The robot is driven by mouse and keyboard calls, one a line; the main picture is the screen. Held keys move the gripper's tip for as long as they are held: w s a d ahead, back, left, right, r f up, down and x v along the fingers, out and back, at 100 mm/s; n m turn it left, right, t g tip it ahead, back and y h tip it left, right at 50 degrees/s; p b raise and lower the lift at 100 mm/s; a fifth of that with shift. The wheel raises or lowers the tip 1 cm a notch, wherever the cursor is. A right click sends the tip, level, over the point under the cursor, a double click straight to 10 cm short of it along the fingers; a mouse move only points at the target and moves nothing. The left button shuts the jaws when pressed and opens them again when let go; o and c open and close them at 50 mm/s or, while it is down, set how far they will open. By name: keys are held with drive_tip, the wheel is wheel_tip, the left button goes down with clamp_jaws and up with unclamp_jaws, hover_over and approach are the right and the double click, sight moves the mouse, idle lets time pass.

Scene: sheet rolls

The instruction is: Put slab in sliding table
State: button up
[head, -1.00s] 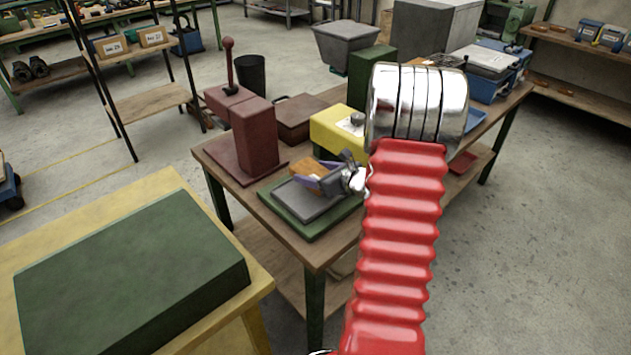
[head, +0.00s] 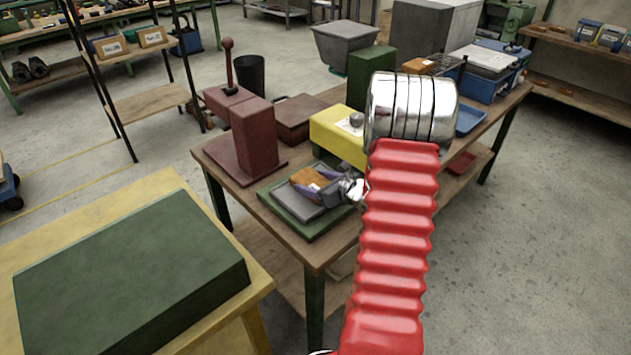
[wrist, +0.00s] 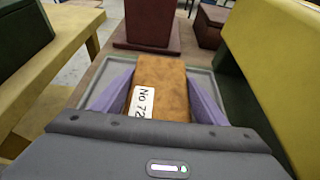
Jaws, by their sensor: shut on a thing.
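The orange-brown slab (head: 308,179) has a white label and is held over the grey sliding table (head: 283,194), which sits on a green base on the workbench. In the wrist view the slab (wrist: 158,75) reads "No 72" and lies between purple fingers. My gripper (head: 314,187) is shut on the slab. The grey plate with its raised rim (wrist: 96,80) surrounds the slab in that view. The slab is very low over the plate; I cannot tell whether it touches. My gripper hides part of the plate's right side.
A dark red block on a base (head: 255,138) stands behind left of the sliding table. A yellow block (head: 336,136) stands close behind right. A green slab on a yellow table (head: 130,270) is at front left. A blue tray (head: 470,119) lies at right.

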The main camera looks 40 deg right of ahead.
drive_tip(key=o, duration=1.4)
drive_tip(key=shift+s+r, duration=0.15)
drive_tip(key=v, duration=1.1)
drive_tip(key=shift+s+r, duration=0.2)
drive_tip(key=shift+s, duration=0.1)
